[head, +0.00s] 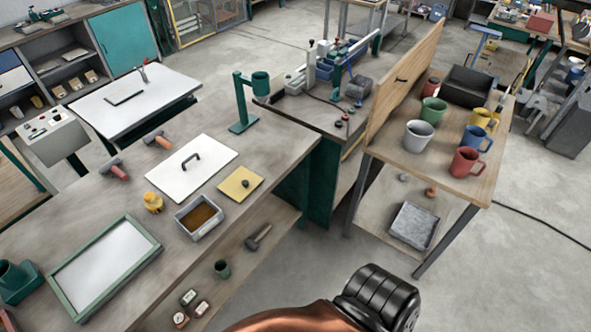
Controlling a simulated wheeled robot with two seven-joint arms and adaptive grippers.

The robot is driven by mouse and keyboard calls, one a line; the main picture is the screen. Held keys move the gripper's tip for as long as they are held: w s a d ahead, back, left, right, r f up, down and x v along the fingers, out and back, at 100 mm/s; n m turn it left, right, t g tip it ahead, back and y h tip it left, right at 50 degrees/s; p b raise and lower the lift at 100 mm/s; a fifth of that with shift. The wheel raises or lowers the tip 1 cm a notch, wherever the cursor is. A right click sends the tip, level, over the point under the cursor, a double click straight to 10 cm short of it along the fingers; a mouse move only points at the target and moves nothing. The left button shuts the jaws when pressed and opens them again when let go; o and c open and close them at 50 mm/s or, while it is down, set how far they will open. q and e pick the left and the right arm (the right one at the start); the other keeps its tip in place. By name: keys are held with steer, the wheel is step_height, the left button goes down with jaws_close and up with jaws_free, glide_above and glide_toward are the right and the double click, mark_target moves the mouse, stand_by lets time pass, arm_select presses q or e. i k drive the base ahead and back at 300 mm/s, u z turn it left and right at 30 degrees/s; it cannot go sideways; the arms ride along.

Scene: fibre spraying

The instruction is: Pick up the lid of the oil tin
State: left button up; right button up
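A grey rectangular tin (199,217) with brown contents stands open on the long workbench, left of centre in the head view. A yellow square plate with a small dark knob (240,184) lies flat on the bench just right of and behind the tin, apart from it. Its size is close to the tin's opening, so it looks like the tin's lid. A larger white plate with a black handle (191,166) lies behind the tin. Neither gripper shows; only a copper and black part of my own arm is visible at the bottom.
A green-framed white screen (105,268) lies left of the tin, with a small yellow object (153,202) between them. A green stand (246,103) rises at the bench's back edge. Mugs stand on a wooden table (485,187) at right. Open floor lies in front.

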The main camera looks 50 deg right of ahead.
mark_target(240, 182)
steer(key=z, duration=0.85)
steer(key=i, duration=1.15)
steer(key=z, duration=0.6)
